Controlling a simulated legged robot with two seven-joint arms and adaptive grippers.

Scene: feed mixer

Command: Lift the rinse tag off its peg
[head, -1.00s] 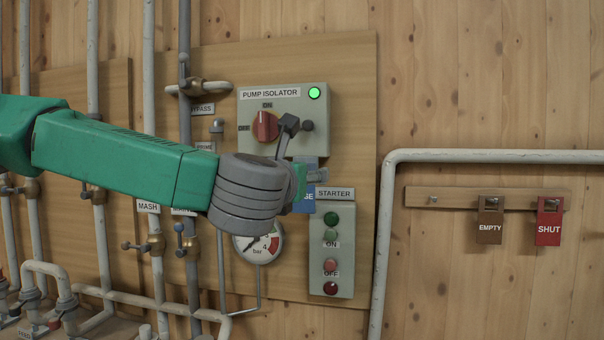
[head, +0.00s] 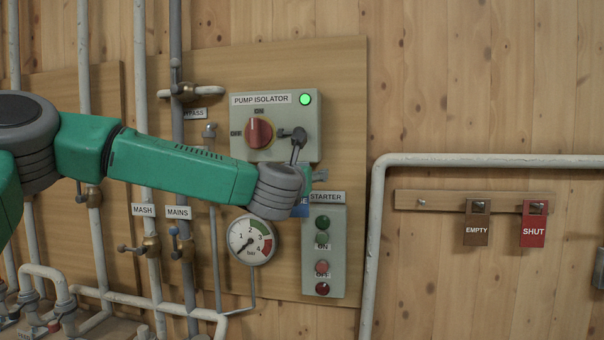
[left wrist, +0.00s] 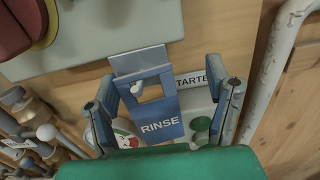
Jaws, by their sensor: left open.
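The blue RINSE tag (left wrist: 160,122) hangs on a pale peg (left wrist: 137,87) that shows in its window, in the left wrist view. My left gripper (left wrist: 165,92) is open, with one finger on each side of the tag and gaps visible between. In the head view my left gripper (head: 299,160) is in front of the board, between the pump isolator and the starter box. There, only a small blue part of the tag (head: 304,211) shows below my wrist; the rest is hidden. My right gripper is not in view.
The pump isolator box (head: 275,108) with a lit green lamp is just above. The starter box (head: 323,258) is just below, and a gauge (head: 250,239) is lower left. EMPTY (head: 477,222) and SHUT (head: 533,223) tags hang on a rail (head: 450,201) with a free peg (head: 422,203).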

